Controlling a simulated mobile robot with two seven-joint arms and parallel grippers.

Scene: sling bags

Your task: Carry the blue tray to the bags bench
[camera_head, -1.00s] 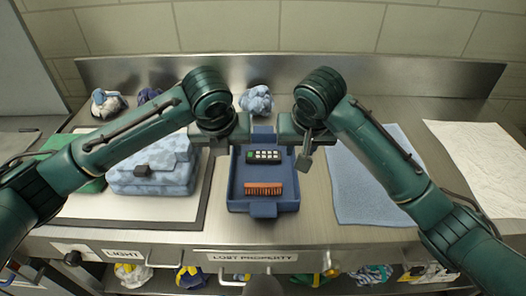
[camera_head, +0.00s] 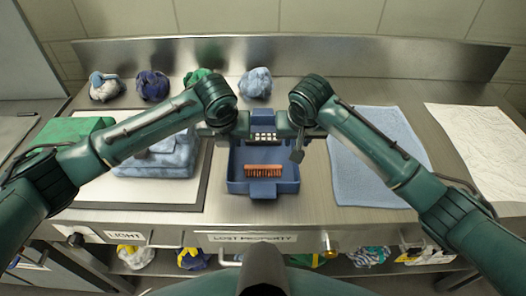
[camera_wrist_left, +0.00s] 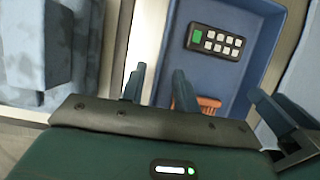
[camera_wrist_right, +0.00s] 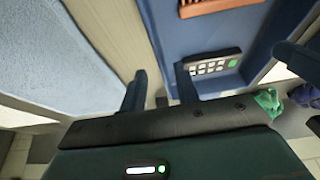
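The blue tray (camera_head: 237,187) stands on the steel counter, with a tab at its front. In it lie an orange-brown brush (camera_head: 263,171) and a dark keypad-like device (camera_wrist_right: 212,65) with pale keys and one green key. My left gripper (camera_wrist_left: 158,88) is at the tray's left wall, with its fingers apart on either side of the rim. My right gripper (camera_wrist_right: 160,88) is at the right wall, its fingers also parted around the rim. No firm contact with the wall shows in either wrist view. The arms hide part of the tray's far end in the head view.
Folded blue cloth (camera_head: 158,160) lies on a white board at left, a green cloth (camera_head: 75,130) beyond it. A light blue mat (camera_head: 372,170) lies right of the tray, white paper (camera_head: 480,140) further right. Bundles (camera_head: 255,85) line the back. Labelled drawers are below.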

